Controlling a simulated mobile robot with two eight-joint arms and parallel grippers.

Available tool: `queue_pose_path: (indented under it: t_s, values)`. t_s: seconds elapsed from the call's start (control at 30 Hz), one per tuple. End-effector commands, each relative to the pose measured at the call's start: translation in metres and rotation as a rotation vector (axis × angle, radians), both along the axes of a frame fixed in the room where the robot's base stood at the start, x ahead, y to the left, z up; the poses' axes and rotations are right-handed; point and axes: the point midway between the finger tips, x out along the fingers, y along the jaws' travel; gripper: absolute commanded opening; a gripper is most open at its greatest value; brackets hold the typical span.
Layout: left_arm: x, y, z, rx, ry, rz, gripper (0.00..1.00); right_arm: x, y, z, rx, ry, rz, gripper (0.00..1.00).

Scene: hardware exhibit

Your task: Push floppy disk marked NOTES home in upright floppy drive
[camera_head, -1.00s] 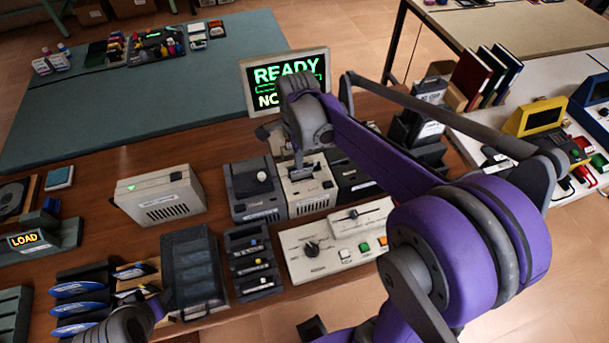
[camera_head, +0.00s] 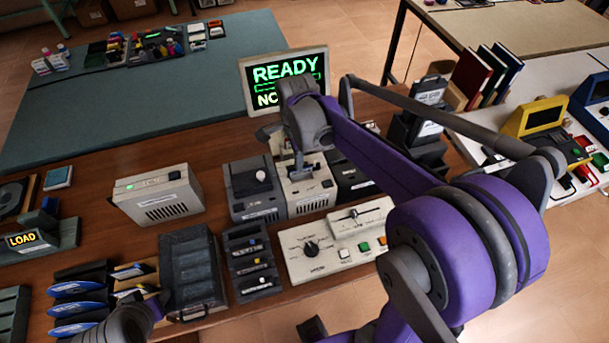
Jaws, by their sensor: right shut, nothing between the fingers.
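The upright floppy drive (camera_head: 304,198) is the pale cream unit in the middle of the row on the wooden bench. My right gripper (camera_head: 299,172) is shut and empty, pointing down at the top of this drive. Its fingers hide the slot, and whether they touch is too small to tell. I cannot make out the disk marked NOTES. A monitor (camera_head: 285,75) behind shows green READY and a line starting "NO", partly covered by my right arm. My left gripper (camera_head: 160,304) is at the bottom left, beside the dark grey tray; its jaws are unclear.
Dark units stand on both sides of the drive, the left one (camera_head: 254,188) with a white knob. In front are a control panel (camera_head: 335,243) and a dark rack (camera_head: 250,262). A beige box (camera_head: 158,195), the grey tray (camera_head: 193,270) and blue-labelled disks (camera_head: 80,308) lie left.

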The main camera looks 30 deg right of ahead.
Motion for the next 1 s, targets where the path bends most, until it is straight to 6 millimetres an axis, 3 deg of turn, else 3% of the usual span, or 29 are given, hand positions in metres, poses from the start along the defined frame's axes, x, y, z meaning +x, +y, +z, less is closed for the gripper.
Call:
queue_pose_path:
  t_s: [0.03, 0.6, 1.0]
  values:
    - [-0.006, 0.0, -0.009, 0.002, 0.015, -0.001, 0.5, -0.001, 0.0, -0.004, 0.0, 0.002, 0.0, 0.0]
    - [-0.009, 0.0, -0.019, 0.004, 0.019, -0.003, 0.5, -0.001, 0.0, -0.017, -0.001, 0.002, 0.0, 0.0]
    - [-0.008, 0.001, -0.014, 0.005, 0.016, -0.003, 0.5, -0.001, 0.0, -0.011, 0.0, 0.002, 0.0, 0.0]
